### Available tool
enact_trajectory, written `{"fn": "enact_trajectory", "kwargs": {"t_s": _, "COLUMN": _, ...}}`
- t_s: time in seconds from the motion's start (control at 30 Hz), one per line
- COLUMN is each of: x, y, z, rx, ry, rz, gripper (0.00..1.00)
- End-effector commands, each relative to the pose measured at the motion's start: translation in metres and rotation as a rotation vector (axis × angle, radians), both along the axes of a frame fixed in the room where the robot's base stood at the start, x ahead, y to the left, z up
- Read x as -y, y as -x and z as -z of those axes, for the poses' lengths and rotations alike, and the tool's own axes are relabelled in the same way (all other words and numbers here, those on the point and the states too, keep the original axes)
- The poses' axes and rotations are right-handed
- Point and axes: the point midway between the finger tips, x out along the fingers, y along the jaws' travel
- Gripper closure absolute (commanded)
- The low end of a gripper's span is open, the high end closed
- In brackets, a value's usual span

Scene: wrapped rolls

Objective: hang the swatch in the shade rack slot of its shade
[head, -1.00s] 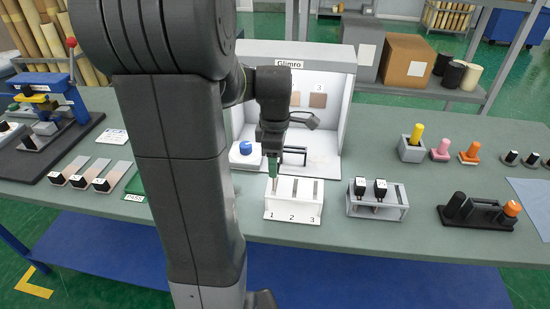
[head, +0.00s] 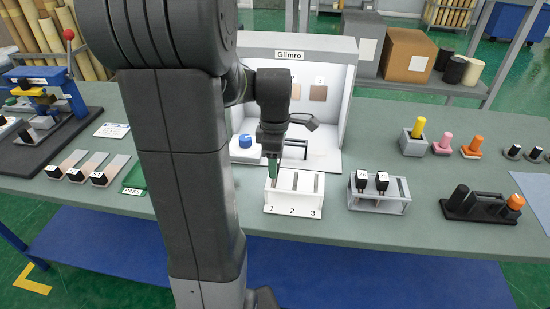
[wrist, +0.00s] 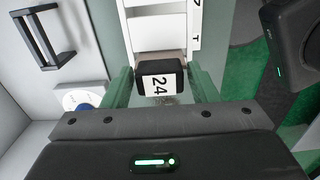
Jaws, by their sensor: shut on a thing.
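My gripper (head: 272,165) is shut on the black tab of a swatch (wrist: 160,78), marked 24 in the wrist view. The fingers (wrist: 162,88) grip the tab from both sides. The white shade rack (head: 292,208) has slots numbered 1, 2 and 3, and my gripper is right above slot 1 at its left end. The rack also shows beyond the tab in the wrist view (wrist: 165,35). The swatch's strip is mostly hidden; I cannot tell how deep it sits in the slot.
The Glimro light booth (head: 331,120) stands behind the rack, with shade samples (head: 318,93) on its back wall. A grey rack (head: 379,203) with two black-tabbed swatches stands to the right. Several swatches (head: 88,168) lie at left beside the green PASS mat (head: 134,182).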

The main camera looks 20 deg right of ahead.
Motion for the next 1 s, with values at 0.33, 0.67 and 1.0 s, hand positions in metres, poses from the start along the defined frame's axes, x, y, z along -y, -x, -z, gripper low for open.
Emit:
{"fn": "enact_trajectory", "kwargs": {"t_s": 0.33, "x": 0.0, "y": 0.0, "z": 0.017, "rx": 0.001, "ry": 0.001, "rz": 0.0, "gripper": 0.72}}
{"fn": "enact_trajectory", "kwargs": {"t_s": 0.67, "x": 0.0, "y": 0.0, "z": 0.032, "rx": 0.0, "ry": 0.0, "rz": 0.0, "gripper": 0.72}}
{"fn": "enact_trajectory", "kwargs": {"t_s": 1.0, "x": 0.0, "y": 0.0, "z": 0.037, "rx": 0.001, "ry": 0.001, "rz": 0.0, "gripper": 0.72}}
